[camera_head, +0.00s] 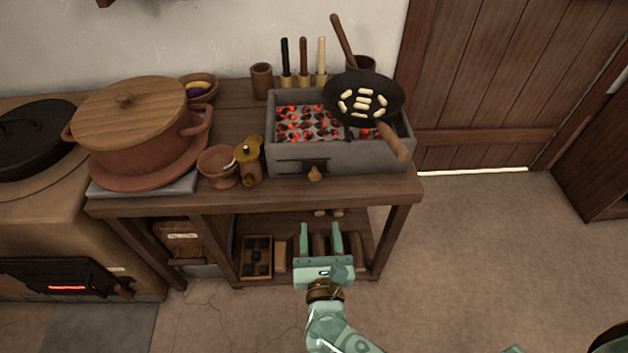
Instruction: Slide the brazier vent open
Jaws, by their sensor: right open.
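The brazier (345,155) is a grey stone box of glowing coals on the right part of the wooden table. Its vent (290,167) is a dark slot with a dark plate low on the front face, and a small wooden knob (315,174) stands out there. How far the vent is open is too small to tell. My right gripper (321,230) is open and empty, fingers pointing toward the table. In the picture it is below the knob, in front of the lower shelf, and apart from the knob. My left gripper is not in view.
A dark pan (363,98) with pale pieces sits over the brazier, its wooden handle (394,142) jutting past the front right. A brass pot (249,162) and clay cup (218,165) stand left of the brazier. The table edge (375,189) lies below the vent. Floor at right is clear.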

